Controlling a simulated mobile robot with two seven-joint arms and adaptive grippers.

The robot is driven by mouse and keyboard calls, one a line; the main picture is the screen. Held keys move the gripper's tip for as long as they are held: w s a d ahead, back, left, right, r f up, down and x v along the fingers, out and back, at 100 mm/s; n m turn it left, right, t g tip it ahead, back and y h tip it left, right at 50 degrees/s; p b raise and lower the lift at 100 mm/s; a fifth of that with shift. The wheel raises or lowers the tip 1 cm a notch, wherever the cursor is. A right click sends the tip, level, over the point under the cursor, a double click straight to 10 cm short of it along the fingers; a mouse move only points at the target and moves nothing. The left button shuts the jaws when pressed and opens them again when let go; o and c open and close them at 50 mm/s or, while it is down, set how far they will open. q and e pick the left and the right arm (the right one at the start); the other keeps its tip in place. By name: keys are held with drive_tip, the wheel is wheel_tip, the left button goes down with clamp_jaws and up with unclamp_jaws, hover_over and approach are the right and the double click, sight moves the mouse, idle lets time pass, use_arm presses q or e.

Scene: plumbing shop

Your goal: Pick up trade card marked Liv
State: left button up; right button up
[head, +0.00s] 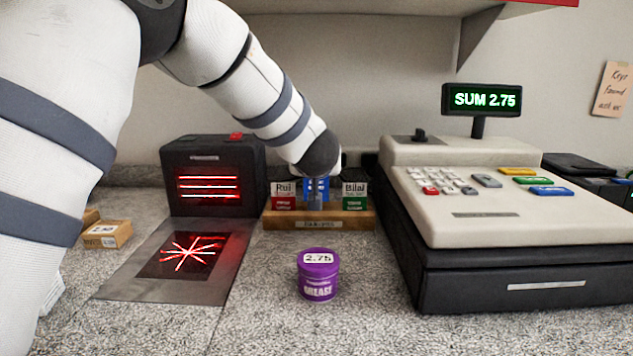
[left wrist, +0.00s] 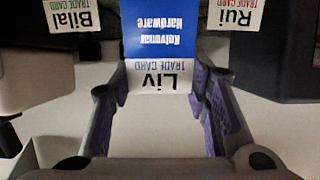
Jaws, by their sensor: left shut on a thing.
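The trade card marked Liv (left wrist: 158,35) is blue with a white name strip, and it appears upside down in the left wrist view. It stands at the wooden card rack (head: 285,221), between the card marked Rui (head: 283,195) and the card marked Bilal (head: 355,195). My left gripper (left wrist: 158,82) is shut on the Liv card, with a purple-padded finger at each side of its white end. In the head view the arm reaches down over the rack and partly hides the Liv card (head: 317,185). My right gripper is not in view.
A purple grease tub (head: 318,276) stands in front of the rack. A black scanner (head: 212,175) with a lit red plate (head: 190,255) is to the left. A cash register (head: 480,190) stands close to the right. Small boxes (head: 107,234) lie at far left.

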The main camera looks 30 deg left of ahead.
use_arm(q)
drive_tip(key=s+d+r, duration=0.3)
drive_tip(key=s+r, duration=0.4)
drive_tip(key=s, duration=0.4)
drive_tip(key=shift+d, duration=0.1)
idle(0.7)
